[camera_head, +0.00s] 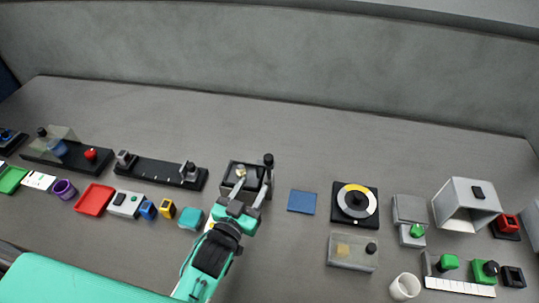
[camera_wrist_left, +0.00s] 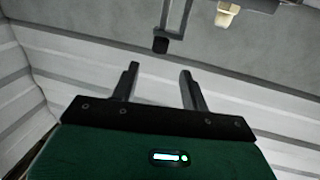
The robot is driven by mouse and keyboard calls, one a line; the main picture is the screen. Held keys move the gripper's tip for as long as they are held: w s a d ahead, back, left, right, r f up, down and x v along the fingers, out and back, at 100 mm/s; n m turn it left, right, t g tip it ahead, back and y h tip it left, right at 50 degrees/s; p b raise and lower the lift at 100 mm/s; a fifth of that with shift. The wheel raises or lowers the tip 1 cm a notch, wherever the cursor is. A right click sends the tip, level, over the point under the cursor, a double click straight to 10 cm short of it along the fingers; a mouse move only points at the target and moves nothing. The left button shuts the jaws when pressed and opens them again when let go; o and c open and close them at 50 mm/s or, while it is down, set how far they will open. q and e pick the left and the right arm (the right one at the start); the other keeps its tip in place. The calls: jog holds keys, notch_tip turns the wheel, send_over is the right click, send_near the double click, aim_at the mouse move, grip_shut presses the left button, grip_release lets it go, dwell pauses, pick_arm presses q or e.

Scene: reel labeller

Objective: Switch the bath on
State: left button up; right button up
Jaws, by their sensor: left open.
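The bath, as far as I can tell, is a dark open-topped box (camera_head: 232,168) with a grey rim near the middle of the bench. A dark arm ending in a black knob (camera_head: 268,159) stands at its right side. A small cream piece (camera_head: 240,170) shows at the box; a cream piece (camera_wrist_left: 228,15) also shows at the top of the left wrist view. My left gripper (camera_head: 251,190) is open and empty over the near side of the box and partly hides it. In the left wrist view its fingers (camera_wrist_left: 158,83) are apart, with a black-ended bar (camera_wrist_left: 160,45) beyond them. My right gripper is not visible.
A blue pad (camera_head: 302,202) and a black-based dial (camera_head: 355,204) lie to the right. A black rail (camera_head: 158,174) and a teal block (camera_head: 191,218) lie to the left. A clear-lidded box (camera_head: 352,252) and a white cup (camera_head: 404,287) stand front right. The bench behind is clear.

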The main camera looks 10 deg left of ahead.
aim_at(267, 162)
pick_arm(q)
jog(key=w+p, duration=0.1)
jog(key=w, duration=0.2)
jog(key=w+d+p, duration=0.1)
jog(key=w, duration=0.2)
jog(key=w+d+p, duration=0.1)
jog(key=w, duration=0.3)
jog(key=shift+w+d, duration=0.1)
jog(key=shift+w, duration=0.6)
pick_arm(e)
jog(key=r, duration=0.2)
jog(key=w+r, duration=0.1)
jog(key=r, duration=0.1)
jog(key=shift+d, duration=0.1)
pick_arm(q)
jog(key=shift+f, duration=0.1)
grip_shut()
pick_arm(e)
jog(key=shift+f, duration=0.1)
